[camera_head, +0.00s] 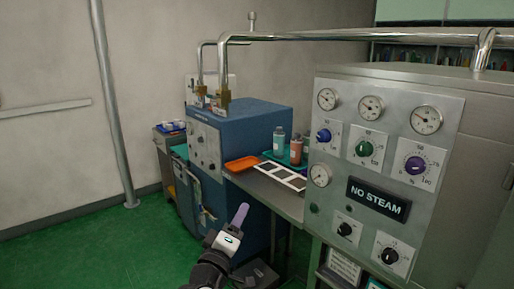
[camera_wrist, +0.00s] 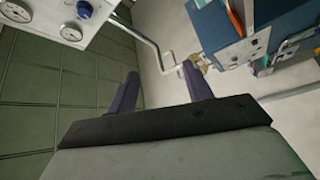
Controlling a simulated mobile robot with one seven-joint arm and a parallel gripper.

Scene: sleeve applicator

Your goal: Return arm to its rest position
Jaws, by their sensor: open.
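My gripper (camera_head: 239,218) shows at the bottom middle of the head view, with a purple finger pointing up. It is in front of the blue machine (camera_head: 257,122) and to the left of the grey control panel (camera_head: 380,165). In the wrist view my gripper (camera_wrist: 162,87) has its two dark purple fingers wide apart. Nothing is between them. Part of my arm shows below the gripper in the head view; the rest is out of frame.
An orange tray (camera_head: 241,163), white-framed cards (camera_head: 281,174) and two bottles, one grey (camera_head: 279,142) and one orange (camera_head: 296,150), are on the counter between the machines. Steel pipes (camera_head: 300,36) run overhead. Green floor (camera_head: 90,250) is clear at left.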

